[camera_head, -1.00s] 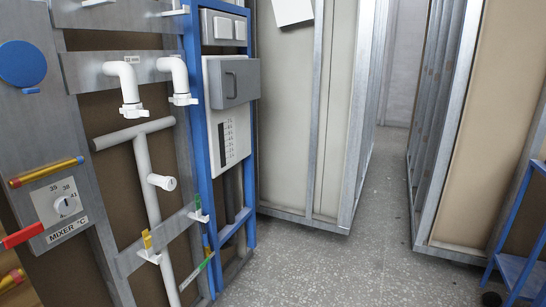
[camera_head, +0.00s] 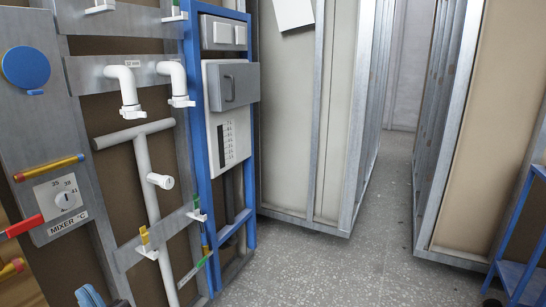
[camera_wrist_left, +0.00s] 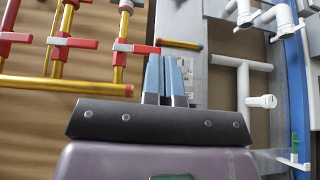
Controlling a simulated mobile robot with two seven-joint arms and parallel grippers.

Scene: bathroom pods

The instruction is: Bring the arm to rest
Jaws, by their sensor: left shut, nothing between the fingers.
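My left gripper (camera_head: 89,295) shows only as blue fingertips and a dark part at the bottom left edge of the head view. In the left wrist view, its two blue-grey fingers (camera_wrist_left: 166,62) are together with nothing between them. They point toward the wall frame with the mixer panel (camera_head: 68,215) and its white dial. The fingers appear apart from the pipes and panel, though their distance to the wall is hard to tell. My right gripper is in neither view.
Brass pipes with red fittings (camera_wrist_left: 62,40) run left of the fingers. White drain pipe (camera_head: 146,180) and a blue frame (camera_head: 202,150) stand to the right. A grey speckled floor (camera_head: 330,262) lies open between the wall panels. A blue stand (camera_head: 520,275) is at lower right.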

